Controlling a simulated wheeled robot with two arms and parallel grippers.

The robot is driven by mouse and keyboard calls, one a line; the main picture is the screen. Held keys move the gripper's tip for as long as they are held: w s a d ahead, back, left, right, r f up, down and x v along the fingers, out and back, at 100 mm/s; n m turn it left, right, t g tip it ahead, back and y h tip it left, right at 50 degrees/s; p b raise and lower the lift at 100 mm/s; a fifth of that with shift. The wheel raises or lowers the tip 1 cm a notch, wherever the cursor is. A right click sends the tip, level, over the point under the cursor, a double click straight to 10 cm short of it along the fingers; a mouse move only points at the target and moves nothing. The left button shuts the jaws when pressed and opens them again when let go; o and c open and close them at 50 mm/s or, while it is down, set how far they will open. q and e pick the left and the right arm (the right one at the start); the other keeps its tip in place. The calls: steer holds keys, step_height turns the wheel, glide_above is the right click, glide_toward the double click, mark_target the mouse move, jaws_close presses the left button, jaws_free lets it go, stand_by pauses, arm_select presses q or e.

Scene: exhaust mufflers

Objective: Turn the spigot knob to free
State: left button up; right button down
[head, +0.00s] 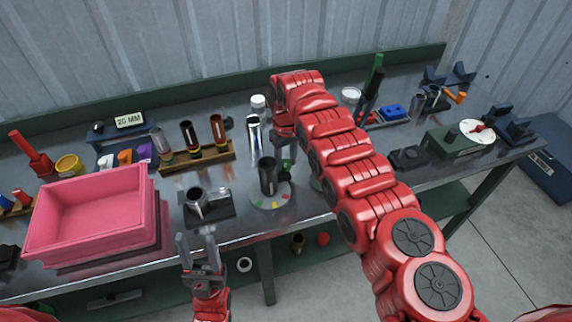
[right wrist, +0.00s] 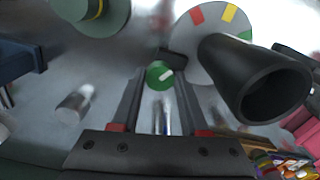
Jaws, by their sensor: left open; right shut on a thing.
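The spigot knob (right wrist: 159,75) is green with a white pointer mark and sits between the fingers of my right gripper (right wrist: 160,84) in the right wrist view. The gripper is shut on it. Beside it, a black tube (right wrist: 262,80) stands on a grey disc (right wrist: 190,48) with red, yellow and green marks. In the head view, the tube (head: 267,176) and disc (head: 262,203) show left of my right gripper (head: 286,142), whose own arm partly hides the fingers and knob. My left gripper (head: 198,238) is open and empty in front of the bench edge.
A pink bin (head: 90,215) stands at the bench's left. A dark holder with a metal ring (head: 207,205) sits left of the disc. A wooden rack of tubes (head: 195,155) stands behind. A dial gauge (head: 476,132) is at the right. A strip of bench front is clear.

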mark_target(285, 163)
steer(key=n+b, duration=0.3)
steer(key=shift+f+n, duration=0.15)
steer(key=shift+n, duration=0.15)
steer(key=shift+n+b, duration=1.1)
steer(key=shift+n, duration=0.3)
steer(key=shift+r, duration=0.2)
steer(key=shift+c, duration=2)
jaws_free()
steer(key=shift+r, duration=0.1)
step_height(285, 163, up, 6)
steer(key=shift+a+r, duration=0.1)
steer(key=shift+a, duration=0.05)
step_height(285, 163, up, 11)
steer(key=p, duration=1.1)
